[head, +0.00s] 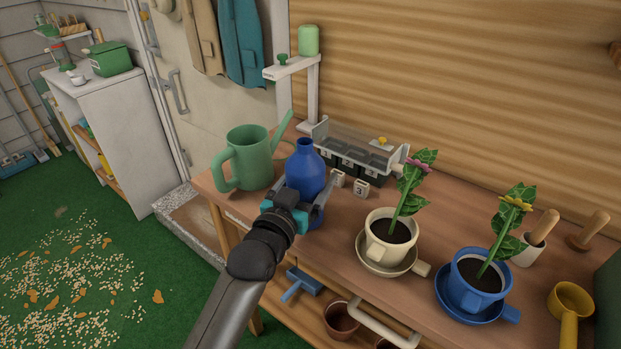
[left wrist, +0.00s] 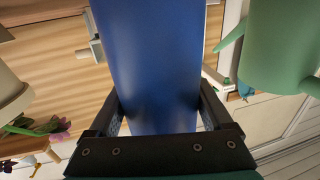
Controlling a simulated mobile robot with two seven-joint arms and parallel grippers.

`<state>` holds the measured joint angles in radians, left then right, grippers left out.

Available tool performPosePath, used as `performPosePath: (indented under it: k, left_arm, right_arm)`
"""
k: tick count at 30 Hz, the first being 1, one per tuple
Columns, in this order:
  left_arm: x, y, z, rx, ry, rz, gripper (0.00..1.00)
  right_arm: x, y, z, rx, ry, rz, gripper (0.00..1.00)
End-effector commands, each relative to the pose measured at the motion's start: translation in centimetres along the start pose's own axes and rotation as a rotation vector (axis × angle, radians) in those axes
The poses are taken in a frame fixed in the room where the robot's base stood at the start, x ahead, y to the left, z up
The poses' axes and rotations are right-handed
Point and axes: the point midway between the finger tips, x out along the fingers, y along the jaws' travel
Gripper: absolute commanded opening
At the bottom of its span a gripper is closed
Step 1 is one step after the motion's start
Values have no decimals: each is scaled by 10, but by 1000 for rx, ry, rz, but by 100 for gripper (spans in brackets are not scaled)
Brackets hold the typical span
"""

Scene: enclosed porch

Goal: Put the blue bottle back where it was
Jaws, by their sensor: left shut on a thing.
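The blue bottle (head: 306,171) stands upright at the near left part of the wooden bench, between the green watering can and a small rack. My left gripper (head: 291,207) is shut around its body from the front. In the left wrist view the bottle (left wrist: 148,65) fills the middle, with a gripper finger on each side. A bit of blue shows below the gripper at the bench's front edge; I cannot tell whether it is the bottle's lower part or another thing. The bottle's base is hidden, so I cannot tell whether it touches the bench. My right gripper is in neither view.
The green watering can (head: 250,158) is close on the left. Behind is the rack (head: 352,150) with numbered blocks (head: 361,189) before it. A cream potted flower (head: 390,238) and a blue one (head: 476,283) stand to the right. A white stand (head: 311,95) rises behind.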

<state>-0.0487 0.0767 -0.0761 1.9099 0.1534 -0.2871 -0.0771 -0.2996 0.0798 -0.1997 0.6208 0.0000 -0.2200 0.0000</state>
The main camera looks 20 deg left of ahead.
Motion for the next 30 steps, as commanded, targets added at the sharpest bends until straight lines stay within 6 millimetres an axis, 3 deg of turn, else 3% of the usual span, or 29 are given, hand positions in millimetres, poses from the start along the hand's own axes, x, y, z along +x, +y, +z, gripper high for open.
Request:
performPosePath:
  k: [4,5,8,20,30]
  left_arm:
    - [0,0,3,1,0,0,11]
    - [0,0,3,0,0,0,86]
    - [0,0,3,0,0,0,97]
    - [-4,0,0,0,-2,-1,100]
    - [-53,0,0,1,-4,-1,100]
  right_arm:
    - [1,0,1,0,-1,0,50]
    - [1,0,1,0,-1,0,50]
    - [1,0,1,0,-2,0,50]
    - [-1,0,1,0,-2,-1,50]
    - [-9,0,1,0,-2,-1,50]
